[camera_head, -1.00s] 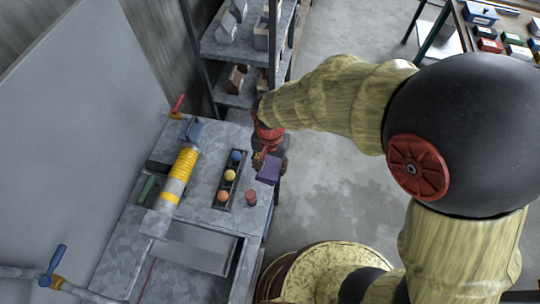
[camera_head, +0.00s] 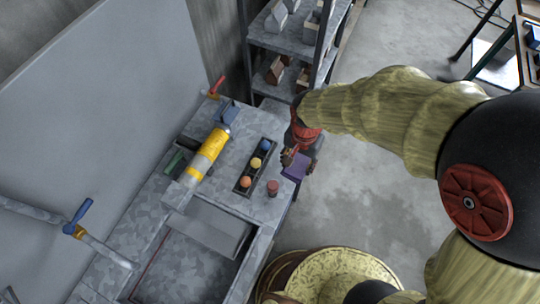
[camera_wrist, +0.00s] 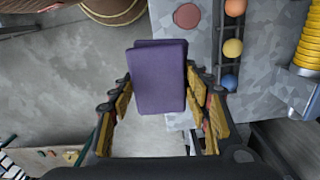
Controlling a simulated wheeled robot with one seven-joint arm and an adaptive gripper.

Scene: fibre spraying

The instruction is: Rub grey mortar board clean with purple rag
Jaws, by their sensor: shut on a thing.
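My gripper (camera_head: 300,155) is at the right edge of the grey mottled worktop, pointing down. It is shut on the purple rag (camera_head: 297,168), a folded block. In the wrist view the rag (camera_wrist: 160,77) sits between the fingers of my gripper (camera_wrist: 160,100), over the floor beside the bench edge. A plain grey flat board (camera_head: 215,232) lies at the front of the worktop, beside a recessed tray; I cannot tell for sure that it is the mortar board. The rag is apart from it. No dirt is clear on it at this size.
A black holder (camera_head: 246,180) with blue, yellow and orange balls stands left of the gripper, with a reddish round piece (camera_head: 272,188) near it. A yellow-banded sprayer (camera_head: 205,155) lies further left. A shelf (camera_head: 290,45) stands behind.

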